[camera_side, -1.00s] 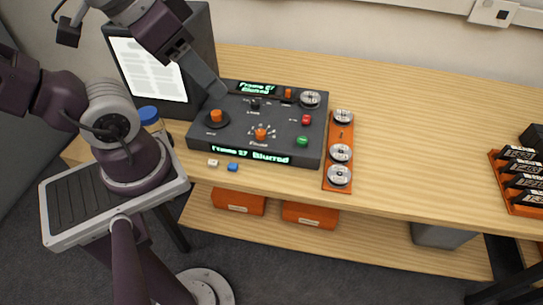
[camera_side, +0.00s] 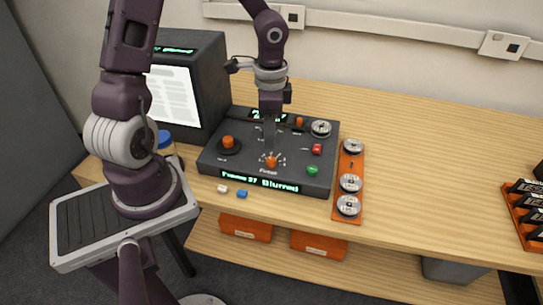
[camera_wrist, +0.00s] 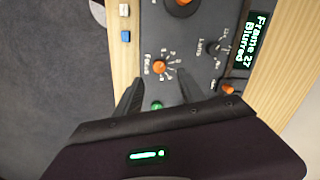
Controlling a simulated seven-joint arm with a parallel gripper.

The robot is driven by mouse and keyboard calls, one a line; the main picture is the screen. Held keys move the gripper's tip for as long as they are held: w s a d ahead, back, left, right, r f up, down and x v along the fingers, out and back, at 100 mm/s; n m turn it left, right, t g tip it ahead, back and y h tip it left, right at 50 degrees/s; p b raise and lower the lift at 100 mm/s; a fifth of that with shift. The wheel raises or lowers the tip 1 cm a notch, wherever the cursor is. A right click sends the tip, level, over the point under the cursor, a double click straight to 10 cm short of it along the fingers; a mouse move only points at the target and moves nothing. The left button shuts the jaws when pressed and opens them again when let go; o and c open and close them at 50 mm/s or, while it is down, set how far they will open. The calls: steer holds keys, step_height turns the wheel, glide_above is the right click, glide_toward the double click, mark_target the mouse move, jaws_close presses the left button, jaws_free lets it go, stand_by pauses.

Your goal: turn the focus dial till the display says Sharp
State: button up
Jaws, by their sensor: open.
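The focus dial (camera_side: 270,161) is a small orange knob on the dark control panel, with a ring of marks and the label Focus. The panel's front display (camera_side: 260,183) reads Frame 27 Blurred in green. In the wrist view, the upper display (camera_wrist: 247,40) reads the same. My gripper (camera_side: 269,146) points down over the panel, just above the dial. In the wrist view my gripper (camera_wrist: 160,80) is open, its fingers apart, with the dial (camera_wrist: 159,67) in line with the gap near the tips. I cannot tell whether they touch it.
A larger orange knob (camera_side: 228,142) stands left of the dial. A red button (camera_side: 317,149) and green button (camera_side: 312,170) lie to its right. A lit viewer screen (camera_side: 172,97) stands behind left.

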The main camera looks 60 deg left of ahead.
mark_target(271, 160)
steer(key=shift+h, duration=0.4)
steer(key=f, duration=0.9)
steer(key=shift+w+f, duration=0.2)
steer(key=shift+w, duration=0.1)
jaws_close()
